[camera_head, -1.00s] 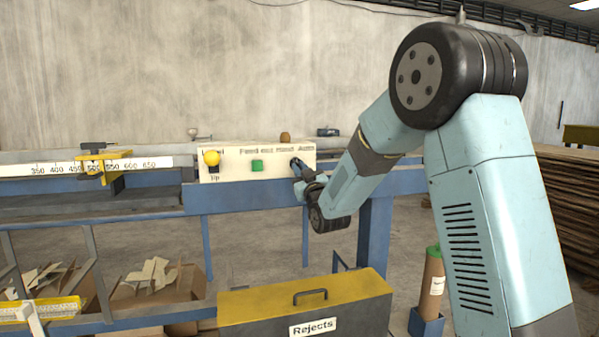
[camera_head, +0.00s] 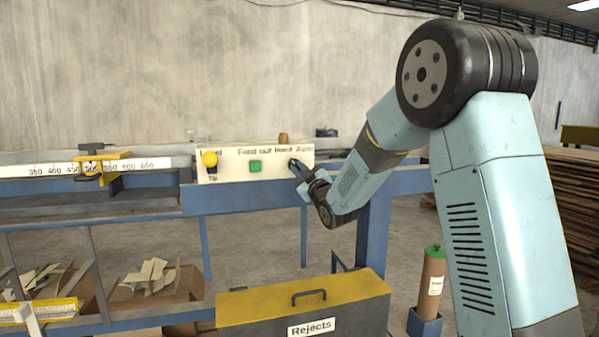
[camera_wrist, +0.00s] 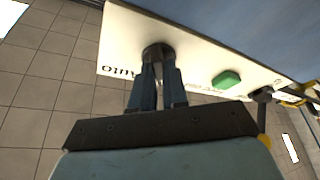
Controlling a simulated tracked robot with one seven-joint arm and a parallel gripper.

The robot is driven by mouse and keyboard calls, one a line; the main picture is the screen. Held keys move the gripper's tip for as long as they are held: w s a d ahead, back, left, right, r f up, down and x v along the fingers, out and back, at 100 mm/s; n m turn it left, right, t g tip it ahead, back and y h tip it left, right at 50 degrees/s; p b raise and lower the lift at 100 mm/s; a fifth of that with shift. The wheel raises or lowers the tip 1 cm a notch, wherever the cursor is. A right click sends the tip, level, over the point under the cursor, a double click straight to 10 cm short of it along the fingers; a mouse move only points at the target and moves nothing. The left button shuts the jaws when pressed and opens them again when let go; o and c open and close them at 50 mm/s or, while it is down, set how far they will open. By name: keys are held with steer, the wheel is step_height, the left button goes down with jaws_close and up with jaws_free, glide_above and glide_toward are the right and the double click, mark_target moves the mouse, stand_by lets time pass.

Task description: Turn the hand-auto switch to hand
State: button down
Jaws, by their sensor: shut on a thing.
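The hand-auto switch is a dark rotary knob (camera_wrist: 158,52) on the cream control panel (camera_head: 225,174), under the words "Hand" and "Auto". In the head view my gripper (camera_head: 296,166) reaches the panel's right end and covers most of the knob. In the wrist view my gripper (camera_wrist: 158,72) has its two fingers on the knob, one on each side, shut on it. The knob's pointer is hidden, so its setting cannot be told.
A green button (camera_head: 255,166) and a yellow-topped lever (camera_head: 209,159) are on the same panel, left of the switch. A Rejects box (camera_head: 345,298) with a yellow lid stands below. A brown roll (camera_head: 432,279) stands to its right.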

steer(key=shift+f, duration=0.2)
steer(key=c, duration=1.1)
jaws_free()
steer(key=shift+r, duration=0.1)
steer(key=shift+c, duration=0.2)
steer(key=v, duration=1.3)
steer(key=shift+s+d, duration=0.2)
steer(key=shift+s, duration=0.15)
